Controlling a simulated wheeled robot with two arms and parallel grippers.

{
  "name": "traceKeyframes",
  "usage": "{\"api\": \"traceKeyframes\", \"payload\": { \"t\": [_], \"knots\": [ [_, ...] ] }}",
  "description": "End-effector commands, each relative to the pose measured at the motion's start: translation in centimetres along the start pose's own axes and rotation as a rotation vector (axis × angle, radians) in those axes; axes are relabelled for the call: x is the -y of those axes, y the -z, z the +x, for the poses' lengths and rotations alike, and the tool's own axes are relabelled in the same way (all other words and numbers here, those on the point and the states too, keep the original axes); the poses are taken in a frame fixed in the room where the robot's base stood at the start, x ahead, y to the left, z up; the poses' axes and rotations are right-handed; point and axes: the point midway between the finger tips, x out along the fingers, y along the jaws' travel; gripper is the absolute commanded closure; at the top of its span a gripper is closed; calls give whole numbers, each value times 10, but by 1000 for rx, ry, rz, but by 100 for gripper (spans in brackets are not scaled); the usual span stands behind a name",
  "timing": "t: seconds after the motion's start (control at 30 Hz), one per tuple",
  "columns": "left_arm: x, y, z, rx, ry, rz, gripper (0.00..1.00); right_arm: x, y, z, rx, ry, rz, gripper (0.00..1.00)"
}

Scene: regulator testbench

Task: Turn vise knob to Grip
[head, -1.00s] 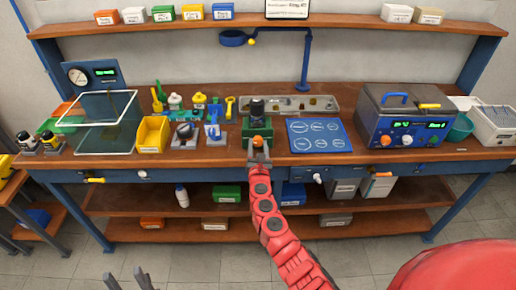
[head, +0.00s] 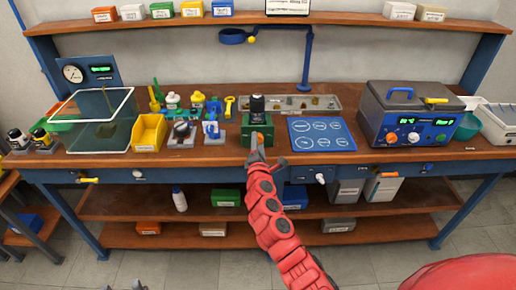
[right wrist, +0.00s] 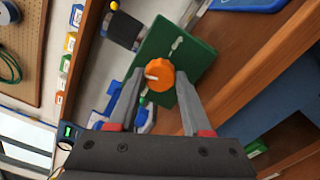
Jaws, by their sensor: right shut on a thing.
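The green vise (head: 246,138) stands at the front of the bench, with a dark upper part. Its orange knob (head: 260,138) is on the front face. My right gripper (head: 257,151) reaches it from the front. In the right wrist view, the knob (right wrist: 161,72) sits between the fingertips of my right gripper (right wrist: 159,82), which is shut on it. A pale pointer mark shows on the knob, and pale markings show on the green face (right wrist: 195,58); their lettering is unreadable. My left gripper (head: 122,287) barely shows at the bottom edge; its jaws cannot be judged.
A blue mat with circles (head: 321,148) lies right of the vise. Small tool holders (head: 212,132) and a yellow bin (head: 149,131) stand to the left. A large grey and blue device (head: 408,118) stands farther right. The bench's front edge lies just below the vise.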

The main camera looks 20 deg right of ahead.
Motion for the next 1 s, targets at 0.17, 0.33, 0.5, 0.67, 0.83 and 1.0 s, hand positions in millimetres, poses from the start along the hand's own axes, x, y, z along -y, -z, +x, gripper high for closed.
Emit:
{"api": "traceKeyframes", "payload": {
  "t": [0.17, 0.33, 0.5, 0.67, 0.83, 1.0],
  "knots": [
    [-1, -3, -19, 0, 0, 0, 50, 5, 1, 0, 2, 1, 169, 100],
    [-2, -6, -34, 0, 0, 0, 50, 4, 1, 0, 1, -2, 330, 100],
    [-2, -8, -50, 0, 0, 0, 50, 5, 2, 0, 0, -1, 492, 100],
    [-3, -11, -65, 0, 0, 0, 50, 6, 2, 0, 3, 2, 642, 100],
    [-4, -14, -83, 0, 0, 0, 50, 5, 2, 0, 0, -3, 806, 100],
    [-5, -17, -102, 0, 0, 0, 50, 6, 2, 0, 2, 1, 968, 100]
  ]
}}
